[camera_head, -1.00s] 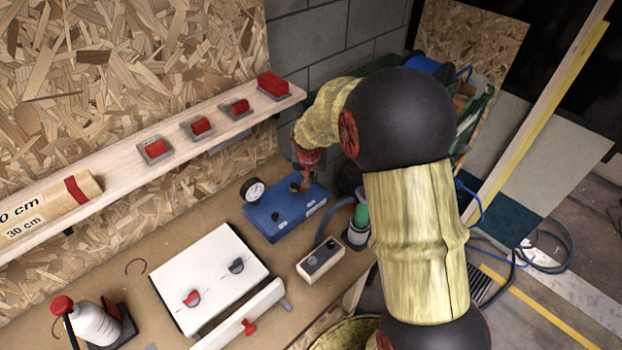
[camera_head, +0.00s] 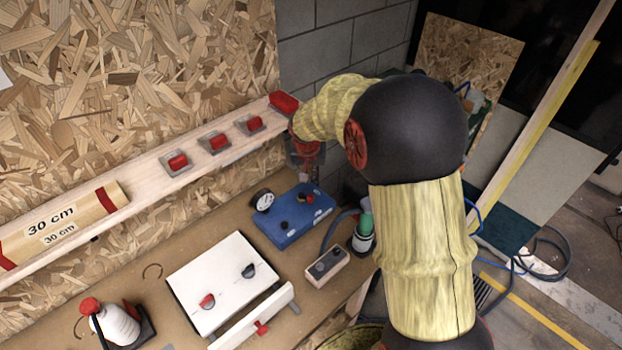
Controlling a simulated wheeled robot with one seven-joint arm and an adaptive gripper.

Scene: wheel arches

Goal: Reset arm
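My arm, wrapped in yellow with black joints, reaches in from the lower right and bends toward the wall. My gripper (camera_head: 305,163) is a small reddish and dark shape at its end, just off the right end of the wall shelf. It appears above and behind the blue box (camera_head: 293,216) with a gauge and knobs, apart from it. The fingers are too small and partly hidden to tell whether they are open. I see nothing clearly held.
The wooden shelf (camera_head: 140,190) carries several red switches (camera_head: 178,162) and a 30 cm roll (camera_head: 62,226). Floor at right holds hoses.

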